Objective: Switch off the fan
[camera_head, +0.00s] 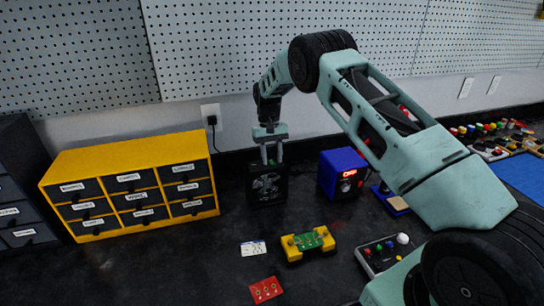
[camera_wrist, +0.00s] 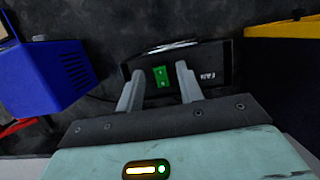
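The fan (camera_head: 267,188) is a small black box with a round grille, standing on the dark bench near the wall. In the wrist view I see the fan's black top (camera_wrist: 215,62) with a "FAN" label and a green rocker switch (camera_wrist: 161,77). My gripper (camera_head: 272,158) points down over the fan's top. Its two fingers (camera_wrist: 160,72) are apart, one on each side of the green switch, with nothing between them but the view of the switch. I cannot tell whether the fingertips touch the fan's top.
A yellow drawer cabinet (camera_head: 115,151) stands left of the fan. A yellow-ended green board (camera_head: 308,241) and a red card (camera_head: 266,290) lie in front. A plugged outlet (camera_head: 211,117) is behind.

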